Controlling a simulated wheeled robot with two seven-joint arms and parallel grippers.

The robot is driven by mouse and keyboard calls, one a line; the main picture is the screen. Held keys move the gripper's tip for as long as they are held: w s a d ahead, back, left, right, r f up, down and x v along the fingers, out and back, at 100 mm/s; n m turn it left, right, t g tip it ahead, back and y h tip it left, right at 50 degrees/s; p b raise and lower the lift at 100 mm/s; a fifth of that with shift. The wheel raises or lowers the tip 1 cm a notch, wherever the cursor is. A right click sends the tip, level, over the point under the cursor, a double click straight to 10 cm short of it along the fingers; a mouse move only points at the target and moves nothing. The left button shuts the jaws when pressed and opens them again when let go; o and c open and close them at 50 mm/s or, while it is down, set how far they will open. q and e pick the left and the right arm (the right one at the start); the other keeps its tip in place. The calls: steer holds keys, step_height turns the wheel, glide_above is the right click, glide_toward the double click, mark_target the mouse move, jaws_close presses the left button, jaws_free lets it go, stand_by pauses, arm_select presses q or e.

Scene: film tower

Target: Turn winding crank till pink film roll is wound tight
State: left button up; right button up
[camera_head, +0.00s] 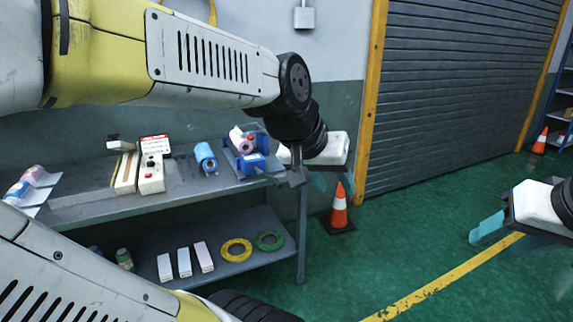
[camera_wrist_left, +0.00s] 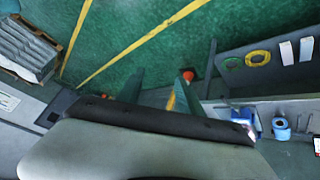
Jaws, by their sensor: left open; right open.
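The pink film roll (camera_head: 238,139) sits on a blue winding stand (camera_head: 246,164) at the right end of the workbench. My left gripper (camera_head: 328,181) is open and empty, just right of the bench end, apart from the stand. Its spread fingers also show in the left wrist view (camera_wrist_left: 157,92). My right gripper (camera_head: 488,228) is open and empty, far right over the green floor.
A blue roll (camera_head: 205,158) and a white control box (camera_head: 151,172) stand on the workbench (camera_head: 100,207). The lower shelf holds yellow (camera_head: 236,250) and green rings (camera_head: 270,241) and white boxes. An orange cone (camera_head: 339,210) stands beside the bench.

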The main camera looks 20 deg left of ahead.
arm_select(q)
steer(key=w+a+f+n+t+y, duration=0.1)
steer(key=w+a+f+n, duration=0.15)
steer(key=w, duration=0.85)
steer(key=w+a+f+n+t+y, duration=0.15)
steer(key=w+a, duration=0.25)
steer(key=w, duration=0.6)
steer(key=w+a+f+n+t+y, duration=0.1)
steer(key=w+a+f+n+t, duration=0.15)
steer(key=w, duration=0.85)
steer(key=n+y, duration=0.4)
steer(key=y, duration=0.5)
glide_toward(281, 187)
steer(key=w+d+r, duration=0.2)
steer(key=w+r, duration=0.4)
steer(key=a+f+y, duration=0.1)
steer(key=f, duration=0.1)
steer(key=s+a+f+y, duration=0.1)
steer(key=f, duration=0.2)
steer(key=s+a+f+y, duration=0.1)
steer(key=a+f, duration=0.1)
steer(key=f, duration=0.1)
steer(key=shift+s+y, duration=0.15)
steer(key=shift+y, duration=0.2)
steer(key=x, duration=0.7)
steer(key=shift+w+a, duration=0.2)
steer(key=shift+a, duration=0.2)
